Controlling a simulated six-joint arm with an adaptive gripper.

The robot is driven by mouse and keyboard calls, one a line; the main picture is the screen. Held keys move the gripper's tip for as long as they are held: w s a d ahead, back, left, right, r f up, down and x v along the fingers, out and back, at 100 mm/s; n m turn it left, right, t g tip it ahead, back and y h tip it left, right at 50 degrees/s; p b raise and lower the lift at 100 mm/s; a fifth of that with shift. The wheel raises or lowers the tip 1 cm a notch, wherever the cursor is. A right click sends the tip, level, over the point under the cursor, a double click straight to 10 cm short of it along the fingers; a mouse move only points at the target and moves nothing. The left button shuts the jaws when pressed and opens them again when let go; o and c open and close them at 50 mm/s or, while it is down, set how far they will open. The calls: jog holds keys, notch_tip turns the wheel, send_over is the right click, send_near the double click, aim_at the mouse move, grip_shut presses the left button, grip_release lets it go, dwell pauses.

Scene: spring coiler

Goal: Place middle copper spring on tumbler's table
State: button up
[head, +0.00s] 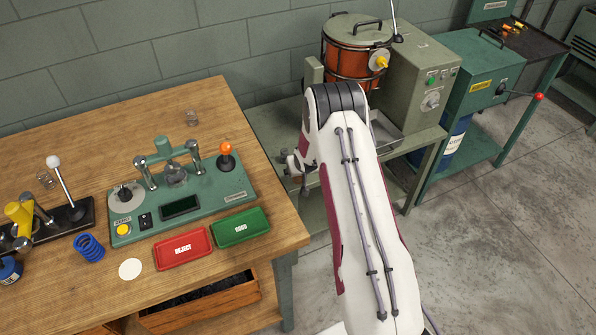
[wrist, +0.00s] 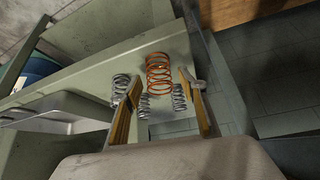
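A copper spring (wrist: 158,72) shows in the wrist view between and just beyond my two fingertips, with a visible gap on each side. My gripper (wrist: 161,80) is open and nothing is pinched in it. Silver springs stand around the copper one: one at the left (wrist: 120,83), one lower down (wrist: 143,106) and one at the right (wrist: 179,96), partly covered by the fingers. The tumbler (head: 352,62), an orange drum with a grey lid, stands on a grey-green table (head: 262,118) in the head view.
A green machine (head: 483,75) stands on the right. The floor at right is clear.

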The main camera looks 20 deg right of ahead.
jog(key=shift+r, duration=0.1)
dwell(0.3)
jog(key=shift+v, duration=2.6)
jog(key=v, duration=0.6)
jog(key=shift+s+r, duration=0.25)
jog(key=shift+r, duration=0.1)
jog(key=shift+a, duration=0.1)
